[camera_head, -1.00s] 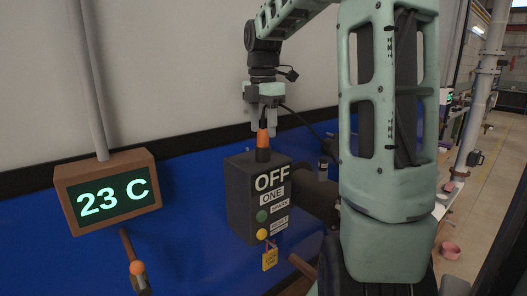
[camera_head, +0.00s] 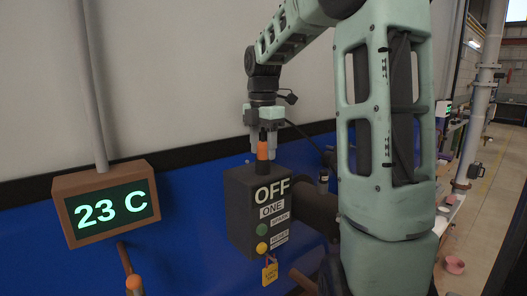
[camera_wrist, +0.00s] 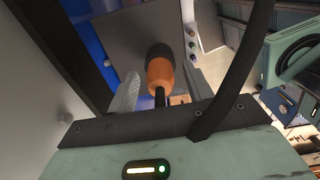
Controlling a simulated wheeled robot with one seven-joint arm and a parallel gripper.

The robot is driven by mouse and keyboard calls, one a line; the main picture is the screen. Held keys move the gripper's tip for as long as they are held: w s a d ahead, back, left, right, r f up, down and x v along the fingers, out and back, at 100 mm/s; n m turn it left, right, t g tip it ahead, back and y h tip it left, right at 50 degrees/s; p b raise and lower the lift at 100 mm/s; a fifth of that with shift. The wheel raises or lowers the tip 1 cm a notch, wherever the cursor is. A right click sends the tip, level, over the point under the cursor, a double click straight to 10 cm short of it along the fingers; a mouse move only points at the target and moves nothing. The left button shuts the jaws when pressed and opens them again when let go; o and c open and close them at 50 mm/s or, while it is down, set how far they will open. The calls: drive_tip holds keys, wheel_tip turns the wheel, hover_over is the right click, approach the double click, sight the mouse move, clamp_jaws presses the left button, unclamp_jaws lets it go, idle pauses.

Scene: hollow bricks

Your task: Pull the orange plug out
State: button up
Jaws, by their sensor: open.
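The orange plug (camera_head: 262,150) stands upright on top of a dark control box (camera_head: 240,212) marked OFF and ONE, with a black cable at its upper end. My gripper (camera_head: 264,152) is above the box, pointing down, with its fingertips around the height of the plug. In the wrist view the orange plug (camera_wrist: 160,75) lies between my two open fingers (camera_wrist: 158,92), its dark collar against the box's top. A gap shows between the plug and the left finger. The right finger is close to the plug, and contact there cannot be told.
A display reading 23 C (camera_head: 106,207) hangs left of the box. A yellow padlock (camera_head: 270,270) hangs at the box's lower front. A dark pipe (camera_head: 312,208) leaves its right side. A handle with an orange knob (camera_head: 134,284) is at lower left.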

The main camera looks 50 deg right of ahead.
drive_tip(key=c, duration=1)
drive_tip(key=shift+r, duration=0.15)
drive_tip(key=shift+r+p, duration=2.2)
drive_tip(key=shift+p, duration=0.05)
wheel_tip(320, 180, up, 5)
drive_tip(key=p, duration=0.4)
drive_tip(key=shift+p, duration=0.4)
drive_tip(key=shift+s, duration=0.1)
